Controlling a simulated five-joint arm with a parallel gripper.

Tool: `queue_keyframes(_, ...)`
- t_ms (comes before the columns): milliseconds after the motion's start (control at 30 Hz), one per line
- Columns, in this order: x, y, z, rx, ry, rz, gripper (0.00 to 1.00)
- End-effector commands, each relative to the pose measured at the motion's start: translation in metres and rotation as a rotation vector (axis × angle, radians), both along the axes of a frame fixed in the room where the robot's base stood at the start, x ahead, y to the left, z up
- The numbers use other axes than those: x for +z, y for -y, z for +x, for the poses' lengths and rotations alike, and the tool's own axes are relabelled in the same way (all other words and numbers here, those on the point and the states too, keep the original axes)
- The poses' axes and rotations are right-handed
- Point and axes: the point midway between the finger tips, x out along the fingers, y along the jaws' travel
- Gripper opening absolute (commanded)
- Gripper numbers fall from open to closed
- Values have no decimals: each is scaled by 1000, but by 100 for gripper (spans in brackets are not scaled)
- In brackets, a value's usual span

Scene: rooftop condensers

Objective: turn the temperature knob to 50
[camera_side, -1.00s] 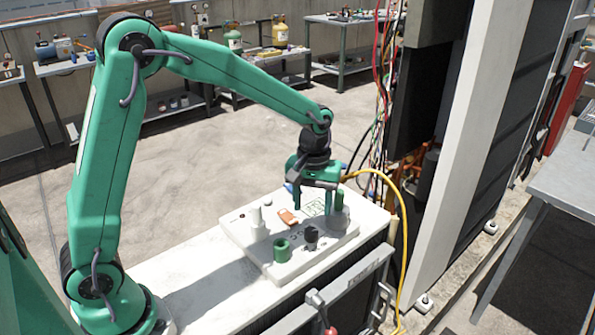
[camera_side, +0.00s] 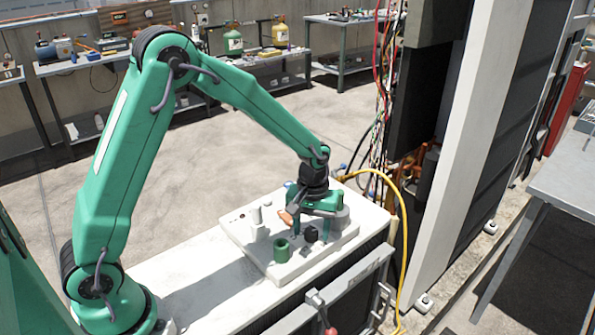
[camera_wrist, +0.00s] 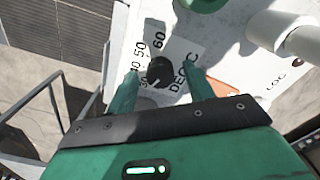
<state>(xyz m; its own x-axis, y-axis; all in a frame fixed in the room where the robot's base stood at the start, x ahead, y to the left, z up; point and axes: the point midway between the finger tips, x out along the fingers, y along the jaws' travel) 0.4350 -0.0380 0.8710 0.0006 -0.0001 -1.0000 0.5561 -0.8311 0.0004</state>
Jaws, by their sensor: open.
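The temperature knob (camera_wrist: 160,72) is a black round knob on a pale panel (camera_wrist: 120,30). Its dial has dark numbers, with 50 and 60 at its upper left and "DEG C" to its right. A light mark seems to be at the knob's lower left; its exact reading is unclear. My gripper (camera_wrist: 161,68) is open, with one green finger on each side of the knob. Whether the fingers touch it I cannot tell. In the side view my gripper (camera_side: 316,226) is low over the panel and hides part of it.
A white post (camera_side: 257,216), a green cylinder (camera_side: 282,250) and an orange part (camera_side: 287,218) are close to my gripper. A yellow hose (camera_side: 405,220) curves past the panel's right side.

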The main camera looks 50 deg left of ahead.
Motion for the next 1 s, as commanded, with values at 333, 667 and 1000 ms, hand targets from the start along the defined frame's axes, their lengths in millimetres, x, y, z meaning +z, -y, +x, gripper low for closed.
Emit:
queue_keyframes(333,0,0,0,0,0,0,9)
queue_keyframes(667,0,0,0,-23,0,0,7)
queue_keyframes(1000,1,0,0,-175,0,0,8)
